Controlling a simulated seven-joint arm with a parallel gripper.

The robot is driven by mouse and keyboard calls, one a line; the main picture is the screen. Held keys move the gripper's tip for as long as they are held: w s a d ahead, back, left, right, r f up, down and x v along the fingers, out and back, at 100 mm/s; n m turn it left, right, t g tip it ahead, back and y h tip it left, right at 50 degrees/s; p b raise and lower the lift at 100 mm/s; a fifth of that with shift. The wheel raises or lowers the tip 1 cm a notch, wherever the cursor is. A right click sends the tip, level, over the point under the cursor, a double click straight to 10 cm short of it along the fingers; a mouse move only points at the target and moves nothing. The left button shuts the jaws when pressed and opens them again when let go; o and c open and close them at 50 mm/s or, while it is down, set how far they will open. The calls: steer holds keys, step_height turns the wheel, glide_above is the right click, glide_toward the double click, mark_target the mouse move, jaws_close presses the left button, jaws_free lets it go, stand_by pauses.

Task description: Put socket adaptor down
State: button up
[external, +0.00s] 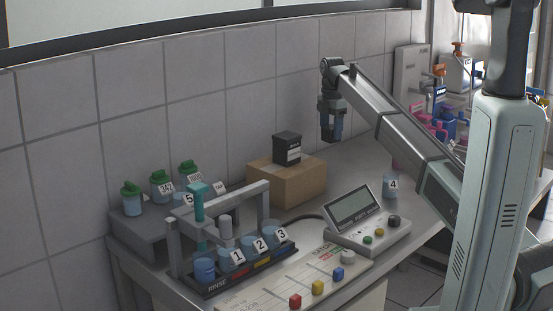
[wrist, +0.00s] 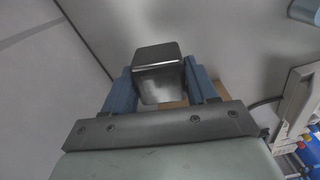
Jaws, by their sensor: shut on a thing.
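My gripper (external: 333,132) hangs with its blue fingers pointing down, above the bench and to the right of the cardboard box in the external view. In the wrist view my gripper (wrist: 160,90) is shut on a dark, glossy block, which I take to be the socket adaptor (wrist: 158,84). The block sits between the two fingers and covers most of what lies behind it. It is hard to make out in the external view. My gripper is clear of the bench.
A black labelled box (external: 287,149) stands on the cardboard box (external: 270,184) by the wall. A meter (external: 365,222), a rack (external: 218,262) with numbered beakers and a button panel (external: 300,288) are in front. Beaker 4 (external: 390,187) stands at right. Some bench below my gripper is clear.

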steer(key=shift+w+a+r+n, duration=0.1)
steer(key=shift+w+a+n, duration=0.1)
steer(key=shift+w, duration=0.25)
steer(key=shift+w+a+r+n, duration=0.1)
steer(key=shift+w+a, duration=0.05)
steer(key=shift+w, duration=0.3)
steer(key=shift+f+n, duration=0.15)
steer(key=shift+n, duration=0.55)
steer(key=shift+f, duration=4.9)
steer(key=shift+f, duration=0.15)
steer(key=o, duration=1.1)
step_height(320, 180, up, 12)
steer(key=shift+r, duration=0.15)
